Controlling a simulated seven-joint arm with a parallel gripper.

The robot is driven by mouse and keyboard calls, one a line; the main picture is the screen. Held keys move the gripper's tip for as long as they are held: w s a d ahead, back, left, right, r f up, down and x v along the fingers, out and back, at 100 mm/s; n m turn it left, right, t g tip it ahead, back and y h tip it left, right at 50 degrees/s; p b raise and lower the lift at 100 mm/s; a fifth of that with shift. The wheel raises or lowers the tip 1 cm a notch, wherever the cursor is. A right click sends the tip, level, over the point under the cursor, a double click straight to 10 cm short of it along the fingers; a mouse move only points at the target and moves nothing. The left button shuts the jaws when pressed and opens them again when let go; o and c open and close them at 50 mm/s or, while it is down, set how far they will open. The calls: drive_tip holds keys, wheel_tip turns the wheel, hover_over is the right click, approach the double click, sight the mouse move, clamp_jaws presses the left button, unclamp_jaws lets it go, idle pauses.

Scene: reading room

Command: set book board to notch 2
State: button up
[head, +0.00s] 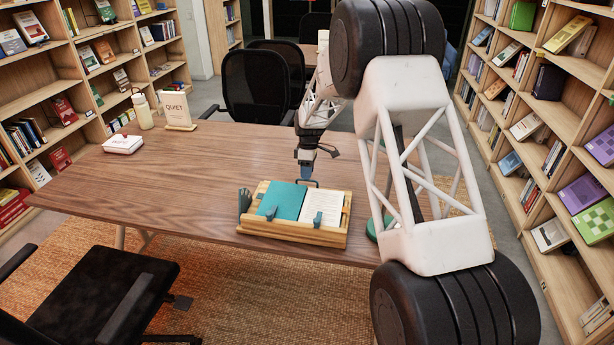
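The book board (290,236) is a light wooden stand at the front edge of the brown table. It lies nearly flat or at a low tilt; I cannot tell which notch it is in. A book (286,201) with a teal left side and a white right side rests on it, with blue-grey clips at its lower edge. My gripper (306,181) points down at the board's back edge, just behind the book's top. I cannot tell whether it touches the board or whether its fingers are open. The notches are not visible.
A dark teal object (244,200) stands at the board's left end. A green round object (386,228) is partly hidden behind my arm. A white box (123,144), a bottle (142,110) and a QUIET sign (176,110) stand at the back left. The table's left and middle are clear.

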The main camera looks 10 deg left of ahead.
drive_tip(key=shift+s+f, duration=0.2)
drive_tip(key=shift+f, duration=0.75)
drive_tip(key=shift+c, duration=0.3)
clamp_jaws()
